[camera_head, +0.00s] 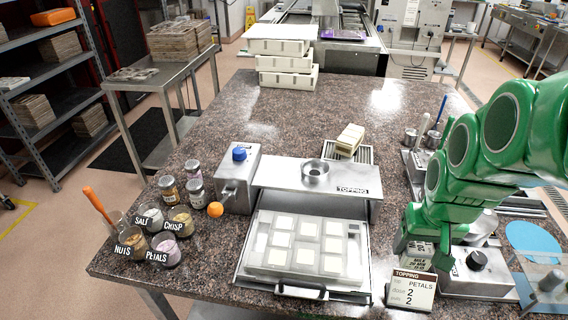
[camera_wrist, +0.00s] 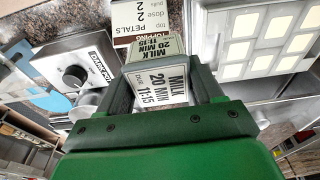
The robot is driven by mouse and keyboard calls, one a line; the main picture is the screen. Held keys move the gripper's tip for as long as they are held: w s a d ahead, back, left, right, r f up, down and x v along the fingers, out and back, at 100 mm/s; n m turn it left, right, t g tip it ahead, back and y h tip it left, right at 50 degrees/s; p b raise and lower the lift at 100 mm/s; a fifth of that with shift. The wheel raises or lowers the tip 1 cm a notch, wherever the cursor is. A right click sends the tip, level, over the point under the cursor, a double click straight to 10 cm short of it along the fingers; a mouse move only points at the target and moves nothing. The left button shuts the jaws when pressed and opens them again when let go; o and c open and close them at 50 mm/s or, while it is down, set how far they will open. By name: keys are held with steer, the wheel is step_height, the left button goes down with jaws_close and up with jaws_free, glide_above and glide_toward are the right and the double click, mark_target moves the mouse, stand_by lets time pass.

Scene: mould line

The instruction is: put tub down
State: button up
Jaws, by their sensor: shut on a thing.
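My gripper (camera_wrist: 162,100) is shut on a tub (camera_wrist: 160,62) with a white label reading MILK, 20 MIN, 11:15. The tub sits between the two dark fingers in the wrist view. In the head view my green gripper (camera_head: 420,246) is at the lower right, just behind the petals card, and a little of the labelled tub (camera_head: 421,263) shows there. The fingers hide much of it. I cannot tell whether the tub touches the worktop.
The petals card (camera_head: 410,291) stands close in front of the tub. The mould tray (camera_head: 246,262) lies to the left, below the topping plate (camera_head: 280,178). A dial box (camera_head: 470,282) is to the right. Jars (camera_head: 164,249) stand at left. The middle worktop (camera_head: 270,125) is clear.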

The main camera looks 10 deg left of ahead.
steer(key=w+a+r+n, duration=0.15)
steer(key=w+a, duration=0.25)
steer(key=w, duration=0.6)
steer(key=w+a+r, duration=0.2)
steer(key=w+a, duration=0.1)
steer(key=w, duration=0.8)
steer(key=w+a+r, duration=0.2)
steer(key=w+a, duration=0.2)
steer(key=w, duration=0.6)
steer(key=w+a+f+n, duration=0.1)
steer(key=w+a+f, duration=0.3)
steer(key=a, duration=0.5)
steer(key=w+a+f+n, duration=0.1)
steer(key=w+a+f, duration=0.1)
steer(key=w+a, duration=0.55)
steer(key=w+a+f+n, duration=0.1)
steer(key=w+a+f, duration=0.2)
steer(key=a, duration=0.8)
steer(key=shift+y, duration=0.4)
steer(key=shift+d+f, duration=0.1)
steer(key=shift+f, duration=4.85)
steer(key=shift+f, duration=0.1)
steer(key=o, duration=1.2)
steer(key=r, duration=0.4)
steer(key=s+r, duration=0.1)
steer(key=r, duration=0.7)
steer(key=shift+s+d, duration=0.3)
steer(key=shift+d, duration=0.05)
